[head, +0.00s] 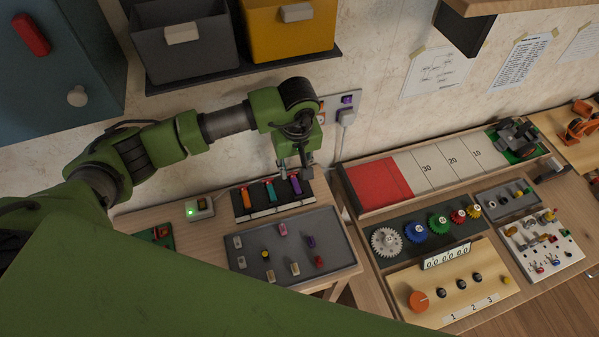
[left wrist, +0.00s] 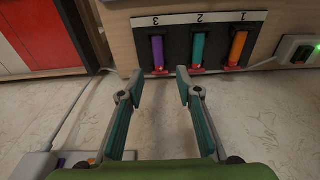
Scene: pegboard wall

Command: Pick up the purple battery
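The purple battery (head: 295,184) stands at the right end of a black holder (head: 262,211), beside a teal battery (head: 271,191) and an orange battery (head: 246,198). In the left wrist view the purple battery (left wrist: 158,52) is in the slot marked 3, with the teal one (left wrist: 197,48) in slot 2 and the orange one (left wrist: 237,45) in slot 1. My left gripper (head: 294,167) hangs close to the purple battery. In its wrist view the fingers (left wrist: 157,82) are apart with nothing between them, and the purple battery lies beyond the gap. My right gripper is not in view.
A grey tray (head: 343,262) with several small parts lies in front of the holder. A charger with a green light (head: 199,208) is to its left. A wall socket panel (head: 343,103) and grey and yellow bins (head: 290,28) are behind and above.

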